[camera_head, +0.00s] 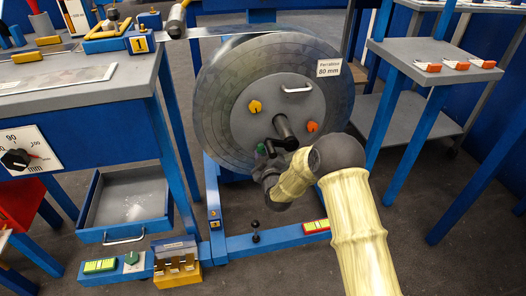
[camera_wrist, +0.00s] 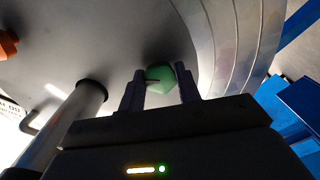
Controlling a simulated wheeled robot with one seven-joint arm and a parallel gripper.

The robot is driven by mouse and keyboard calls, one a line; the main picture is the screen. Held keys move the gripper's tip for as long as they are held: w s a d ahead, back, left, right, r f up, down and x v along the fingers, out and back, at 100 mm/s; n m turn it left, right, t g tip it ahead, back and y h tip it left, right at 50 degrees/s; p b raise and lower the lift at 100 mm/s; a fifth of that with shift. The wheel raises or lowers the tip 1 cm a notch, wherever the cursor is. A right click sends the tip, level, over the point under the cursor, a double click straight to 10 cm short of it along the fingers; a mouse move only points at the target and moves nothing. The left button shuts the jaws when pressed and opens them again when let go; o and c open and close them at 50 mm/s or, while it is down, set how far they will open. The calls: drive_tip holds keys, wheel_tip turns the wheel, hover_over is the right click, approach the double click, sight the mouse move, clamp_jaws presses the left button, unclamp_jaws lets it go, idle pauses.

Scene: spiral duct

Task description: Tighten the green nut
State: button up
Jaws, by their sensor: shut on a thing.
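The green nut (camera_wrist: 160,78) sits on the grey face of the large reel (camera_wrist: 227,40) in the wrist view. My gripper (camera_wrist: 161,90) has its two dark fingers on either side of the nut and is shut on it. In the head view the green nut (camera_head: 261,149) shows only as a small patch, mostly hidden by my gripper (camera_head: 263,158). The reel (camera_head: 225,110) stands upright on a blue frame. A yellow nut (camera_head: 255,106) and an orange nut (camera_head: 312,126) are on the same face.
A dark shaft (camera_head: 286,130) sticks out of the reel's centre, close to my gripper; it also shows in the wrist view (camera_wrist: 62,125). A grey workbench (camera_head: 110,85) stands at left, above an open drawer (camera_head: 125,205). A grey side table (camera_head: 420,52) stands at right.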

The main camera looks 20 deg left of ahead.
drive_tip(key=m+p, duration=0.1)
drive_tip(key=m, duration=0.6)
drive_tip(key=shift+p, duration=0.35)
drive_tip(key=m, duration=0.3)
drive_tip(key=shift+m+p, duration=0.3)
drive_tip(key=shift+p, duration=0.1)
drive_tip(key=m, duration=0.3)
drive_tip(key=shift+m+p, duration=0.3)
drive_tip(key=shift+p, duration=0.05)
drive_tip(key=m, duration=0.4)
drive_tip(key=shift+m+p, duration=0.3)
drive_tip(key=shift+p, duration=0.1)
drive_tip(key=shift+a+m, duration=0.1)
drive_tip(key=shift+m, duration=1.9)
drive_tip(key=shift+s, duration=0.1)
drive_tip(key=o, duration=1)
drive_tip(key=shift+c, duration=0.2)
